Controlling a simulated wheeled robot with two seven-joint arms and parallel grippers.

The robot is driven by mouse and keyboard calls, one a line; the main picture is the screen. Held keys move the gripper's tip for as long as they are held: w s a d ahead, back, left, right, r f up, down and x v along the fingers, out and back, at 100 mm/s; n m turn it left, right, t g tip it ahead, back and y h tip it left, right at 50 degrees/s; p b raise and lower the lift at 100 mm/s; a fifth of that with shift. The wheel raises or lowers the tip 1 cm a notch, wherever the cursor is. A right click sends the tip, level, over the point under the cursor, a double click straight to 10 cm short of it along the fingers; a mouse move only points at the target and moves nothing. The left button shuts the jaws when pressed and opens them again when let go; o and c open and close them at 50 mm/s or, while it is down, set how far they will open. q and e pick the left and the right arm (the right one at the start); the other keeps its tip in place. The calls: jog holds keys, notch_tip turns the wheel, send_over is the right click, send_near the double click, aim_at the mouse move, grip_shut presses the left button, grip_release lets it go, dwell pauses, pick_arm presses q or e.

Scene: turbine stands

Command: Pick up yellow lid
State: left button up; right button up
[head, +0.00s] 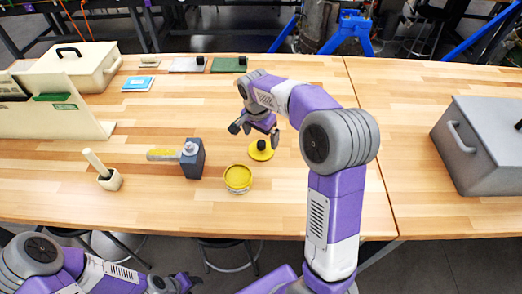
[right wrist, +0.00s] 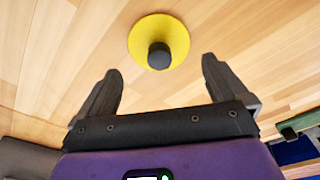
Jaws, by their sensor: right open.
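The yellow lid (head: 262,154) is a round disc with a black knob, lying on the wooden table near the middle. It also shows in the right wrist view (right wrist: 147,28), just beyond the fingertips, with its knob pointing toward the camera. My right gripper (head: 255,134) hangs over the table close to the lid. In the right wrist view its fingers (right wrist: 161,68) are spread apart with nothing between them. My left gripper (head: 182,283) is low at the bottom edge, away from the lid, and its jaws are too small to read.
A yellow round container (head: 238,180) stands in front of the lid. A dark block with a yellow-handled tool (head: 193,160) and a mortar with a pestle (head: 110,180) are to the left. A grey toolbox (head: 490,150) is at the right. The table between lid and toolbox is clear.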

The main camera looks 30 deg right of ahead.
aim_at(261, 143)
notch_tip(261, 143, down, 5)
jog(key=shift+w+d+f+b, duration=0.1)
jog(key=shift+d+b, duration=0.05)
jog(key=shift+b, duration=0.6)
jog(key=c, duration=1.3)
notch_tip(261, 143, up, 10)
jog(key=p, duration=0.3)
jog(key=shift+r, duration=0.2)
